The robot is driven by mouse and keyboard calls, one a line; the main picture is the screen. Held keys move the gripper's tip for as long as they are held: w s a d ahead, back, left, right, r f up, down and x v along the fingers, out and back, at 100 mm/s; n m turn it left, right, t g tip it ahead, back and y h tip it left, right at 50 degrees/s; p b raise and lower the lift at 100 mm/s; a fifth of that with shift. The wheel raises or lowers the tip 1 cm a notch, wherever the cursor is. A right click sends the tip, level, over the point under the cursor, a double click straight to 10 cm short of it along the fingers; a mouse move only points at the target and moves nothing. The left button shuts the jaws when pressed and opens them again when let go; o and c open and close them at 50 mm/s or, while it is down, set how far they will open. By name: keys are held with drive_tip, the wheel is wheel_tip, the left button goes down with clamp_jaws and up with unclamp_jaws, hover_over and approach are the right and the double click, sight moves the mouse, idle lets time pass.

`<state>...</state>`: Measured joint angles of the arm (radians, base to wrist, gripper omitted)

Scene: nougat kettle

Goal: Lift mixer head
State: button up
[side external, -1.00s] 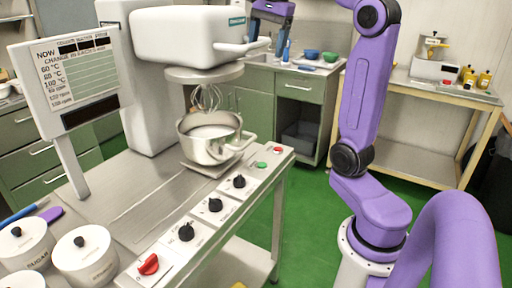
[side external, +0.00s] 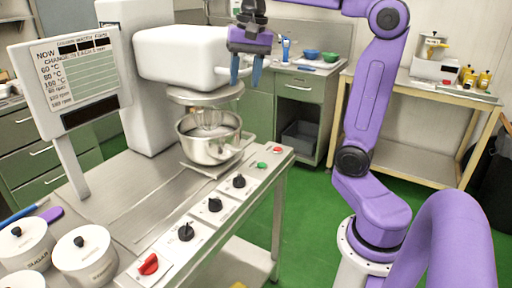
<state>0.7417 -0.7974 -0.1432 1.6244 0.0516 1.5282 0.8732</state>
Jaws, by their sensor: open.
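The white mixer head (side external: 180,52) sits low over the steel bowl (side external: 212,148), with the round plate under it close above the bowl. The whisk (side external: 207,118) is mostly down inside the bowl. The head's front handle is partly hidden by my gripper (side external: 245,80). My gripper is open, with its two blue fingers pointing down at the front end of the head. They overlap the handle area in this view; I cannot tell whether they touch it.
A display panel (side external: 75,82) stands left of the mixer. Black knobs and a red knob (side external: 148,264) line the machine's front edge. Lidded white pots (side external: 85,258) stand at lower left. A wooden-framed table (side external: 412,120) stands at right, with open green floor before it.

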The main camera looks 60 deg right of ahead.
drive_tip(key=s+a+f+n+g, duration=0.1)
drive_tip(key=s+a+f+n, duration=0.8)
drive_tip(key=a+f+n, duration=0.2)
drive_tip(key=shift+s+f+n, duration=0.15)
drive_tip(key=shift+s+n, duration=0.25)
drive_tip(key=shift+n, duration=0.3)
drive_tip(key=shift+c, duration=0.3)
